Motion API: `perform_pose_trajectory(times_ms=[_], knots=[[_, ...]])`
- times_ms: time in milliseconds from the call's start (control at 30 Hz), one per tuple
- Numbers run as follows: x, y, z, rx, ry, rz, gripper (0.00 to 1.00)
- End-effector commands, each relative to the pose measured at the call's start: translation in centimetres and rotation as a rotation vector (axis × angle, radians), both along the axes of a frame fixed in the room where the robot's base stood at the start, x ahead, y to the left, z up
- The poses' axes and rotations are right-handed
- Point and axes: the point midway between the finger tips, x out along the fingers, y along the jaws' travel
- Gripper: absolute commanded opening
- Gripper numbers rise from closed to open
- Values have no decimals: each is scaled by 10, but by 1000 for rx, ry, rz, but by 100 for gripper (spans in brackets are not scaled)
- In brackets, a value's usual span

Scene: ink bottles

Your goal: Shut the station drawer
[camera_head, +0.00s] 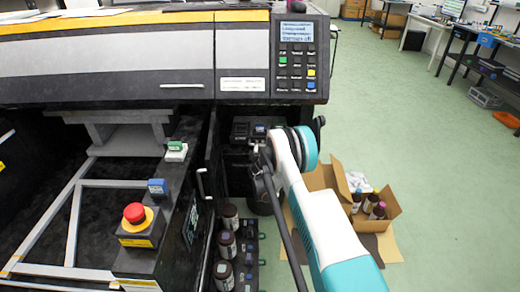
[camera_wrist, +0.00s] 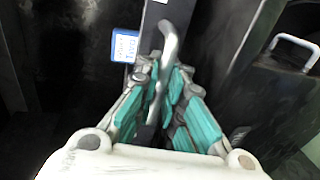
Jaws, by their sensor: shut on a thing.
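My gripper (camera_wrist: 163,95) is shut on a grey curved handle (camera_wrist: 169,45), with its teal finger pads on either side of it. The handle is on a dark narrow front in the wrist view, which I take for the station drawer's. A dark open drawer or rack (camera_head: 249,247) stands out below the printer there, holding several dark ink bottles (camera_head: 227,243) with pale labels. I cannot tell how far out it is.
A blue label (camera_wrist: 126,46) is left of the held handle; another pale handle (camera_wrist: 295,42) is at right. An open cardboard box (camera_head: 345,207) with bottles stands on the floor right of my arm. A red emergency button (camera_head: 134,213) is at left.

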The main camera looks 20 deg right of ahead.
Motion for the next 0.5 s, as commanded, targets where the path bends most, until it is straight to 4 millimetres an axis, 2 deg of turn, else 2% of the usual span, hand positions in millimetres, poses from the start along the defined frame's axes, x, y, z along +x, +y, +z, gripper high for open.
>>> perform_pose_trajectory(times_ms=[300,333,367,500], knots=[[3,-1,0,0,0,0,0],[3,-1,1,0,0,0,12],[3,-1,1,0,-1,0,18],[2,-1,0,0,0,0,18]])
